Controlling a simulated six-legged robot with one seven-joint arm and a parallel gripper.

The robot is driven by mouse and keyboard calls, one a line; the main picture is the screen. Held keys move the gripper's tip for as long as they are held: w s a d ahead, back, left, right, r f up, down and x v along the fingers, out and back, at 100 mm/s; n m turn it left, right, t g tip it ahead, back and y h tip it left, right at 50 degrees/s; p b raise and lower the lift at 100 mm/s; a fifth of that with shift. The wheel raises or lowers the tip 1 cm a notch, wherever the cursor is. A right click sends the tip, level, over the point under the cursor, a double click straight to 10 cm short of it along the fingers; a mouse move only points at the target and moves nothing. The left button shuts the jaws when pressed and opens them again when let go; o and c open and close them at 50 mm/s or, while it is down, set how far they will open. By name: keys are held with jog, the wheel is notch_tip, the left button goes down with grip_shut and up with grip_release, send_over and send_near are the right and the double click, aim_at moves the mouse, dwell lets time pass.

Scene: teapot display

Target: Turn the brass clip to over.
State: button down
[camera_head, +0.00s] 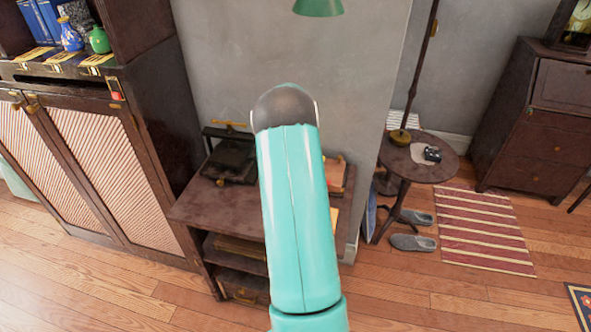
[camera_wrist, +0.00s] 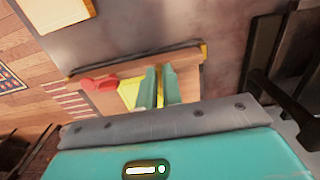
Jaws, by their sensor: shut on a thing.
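In the wrist view, my gripper (camera_wrist: 158,88) has two teal fingers close together over a wooden board. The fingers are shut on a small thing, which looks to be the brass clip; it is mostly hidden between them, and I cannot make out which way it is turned. The wooden board (camera_wrist: 188,78) has a brass corner and a yellow patch (camera_wrist: 129,92) beside the fingers. A red piece (camera_wrist: 98,84) lies at its left end. In the head view, my arm covers the gripper and most of the board, and only the board's right part (camera_head: 349,178) shows on the low table.
The low table (camera_head: 195,208) also holds a dark press (camera_head: 232,158) with a brass handle, left of my arm. A dark cabinet (camera_head: 150,110) stands at left. A round side table (camera_head: 440,165) with a lamp stands at right. Open wooden floor lies in front.

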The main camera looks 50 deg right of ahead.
dwell(0.4)
jog(key=c, duration=1.6)
grip_release()
jog(key=shift+o, duration=0.2)
jog(key=shift+r, duration=0.1)
notch_tip(320, 180, up, 14)
jog(key=shift+f, duration=0.2)
